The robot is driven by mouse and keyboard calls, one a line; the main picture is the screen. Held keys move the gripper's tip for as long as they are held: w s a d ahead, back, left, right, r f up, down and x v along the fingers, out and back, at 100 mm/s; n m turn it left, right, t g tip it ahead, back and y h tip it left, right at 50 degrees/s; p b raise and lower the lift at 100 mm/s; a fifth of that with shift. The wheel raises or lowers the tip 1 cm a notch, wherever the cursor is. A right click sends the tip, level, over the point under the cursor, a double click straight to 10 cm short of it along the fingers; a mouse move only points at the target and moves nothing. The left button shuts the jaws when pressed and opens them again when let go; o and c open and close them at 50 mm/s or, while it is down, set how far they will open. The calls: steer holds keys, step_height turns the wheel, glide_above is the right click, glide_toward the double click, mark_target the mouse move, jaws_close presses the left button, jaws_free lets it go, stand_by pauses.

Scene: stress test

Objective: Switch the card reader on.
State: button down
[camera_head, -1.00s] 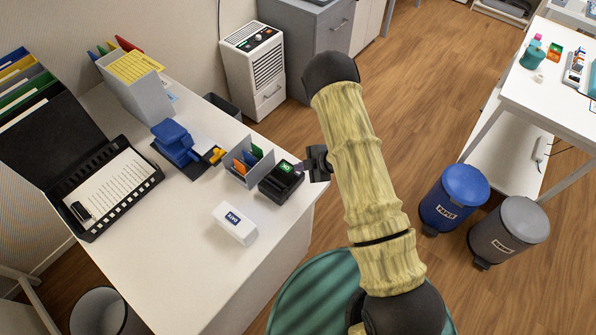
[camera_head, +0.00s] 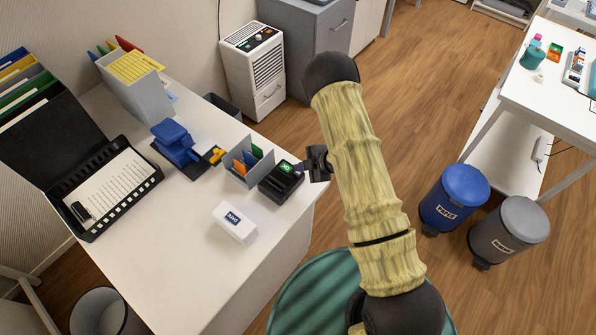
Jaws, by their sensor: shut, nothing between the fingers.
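The card reader (camera_head: 281,183) is a small black box with a lit green screen. It stands near the right edge of the white desk (camera_head: 150,270), in front of a grey holder. My gripper (camera_head: 304,170) is at the reader's right side, at the height of its top, and looks shut with nothing held. Its fingertips are small and dark here, and I cannot tell whether they touch the reader. The reader's switch cannot be made out. My arm covers the floor to the right of the desk.
A grey holder with coloured cards (camera_head: 248,163) stands right behind the reader. A white box with a blue label (camera_head: 235,224) lies in front of it. A blue stamp-like device (camera_head: 176,145) and a black binder (camera_head: 105,190) are further left. The front of the desk is clear.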

steer(key=shift+f, duration=0.1)
steer(key=shift+f+b, duration=0.3)
steer(key=shift+b, duration=0.05)
steer(key=shift+f, duration=0.15)
stand_by(0.3)
steer(key=shift+r+p, duration=0.35)
steer(key=shift+r, duration=0.25)
step_height(320, 180, up, 6)
steer(key=p, duration=0.4)
stand_by(0.5)
